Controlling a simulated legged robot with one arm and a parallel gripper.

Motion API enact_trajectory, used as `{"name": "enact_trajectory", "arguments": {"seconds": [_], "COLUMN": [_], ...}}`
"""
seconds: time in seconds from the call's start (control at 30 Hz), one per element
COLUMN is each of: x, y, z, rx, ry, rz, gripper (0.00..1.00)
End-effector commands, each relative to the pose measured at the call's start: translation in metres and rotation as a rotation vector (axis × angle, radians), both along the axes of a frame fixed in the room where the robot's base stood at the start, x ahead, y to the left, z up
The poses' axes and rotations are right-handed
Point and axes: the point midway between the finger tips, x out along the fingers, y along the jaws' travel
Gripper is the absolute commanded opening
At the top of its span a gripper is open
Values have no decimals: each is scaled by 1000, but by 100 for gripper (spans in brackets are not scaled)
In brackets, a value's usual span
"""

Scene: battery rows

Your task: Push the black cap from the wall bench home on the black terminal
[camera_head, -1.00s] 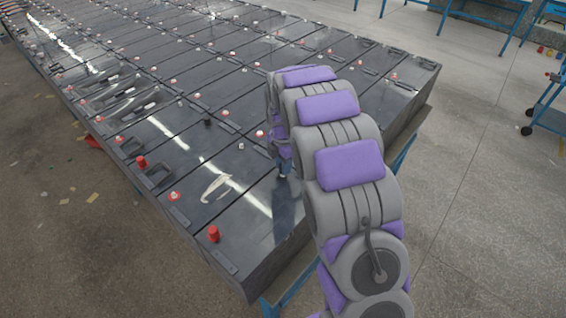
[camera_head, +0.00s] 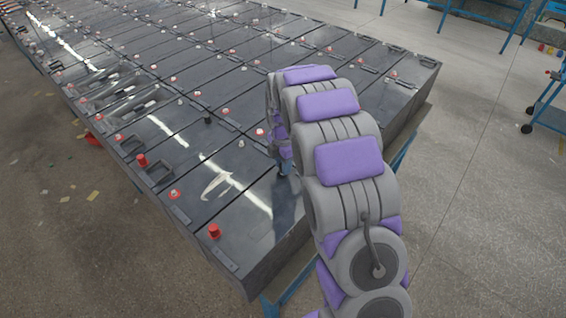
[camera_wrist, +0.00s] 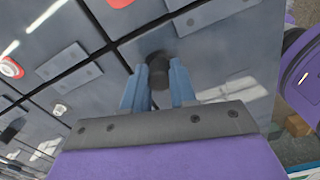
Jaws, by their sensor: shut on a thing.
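My gripper (camera_wrist: 159,88) is shut on the black cap (camera_wrist: 160,65) in the wrist view, with one blue finger on each side of it. The cap is over the dark top of a battery near the edge of the row. The black terminal is not visible in the wrist view; the cap and fingers cover the spot in front of them, and I cannot tell whether the cap touches a terminal. In the head view my arm hides most of the gripper; only a bit of it shows low over the near battery (camera_head: 235,215).
The battery rows fill the head view's left and middle. Red caps stand on nearby terminals, one at the near corner (camera_head: 214,231) and another farther left (camera_head: 141,160). A blue cart (camera_head: 548,110) stands at right. The floor (camera_head: 480,220) right of the rows is clear.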

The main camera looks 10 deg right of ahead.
Motion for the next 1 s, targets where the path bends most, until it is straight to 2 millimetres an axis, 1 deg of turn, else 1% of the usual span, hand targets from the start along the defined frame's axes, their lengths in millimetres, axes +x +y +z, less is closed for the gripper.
{"name": "enact_trajectory", "arguments": {"seconds": [0.37,1.0], "x": [0,0], "y": [0,0], "z": [0,-7], "rx": [0,0], "ry": [0,1], "rz": [0,0], "gripper": [0,0]}}
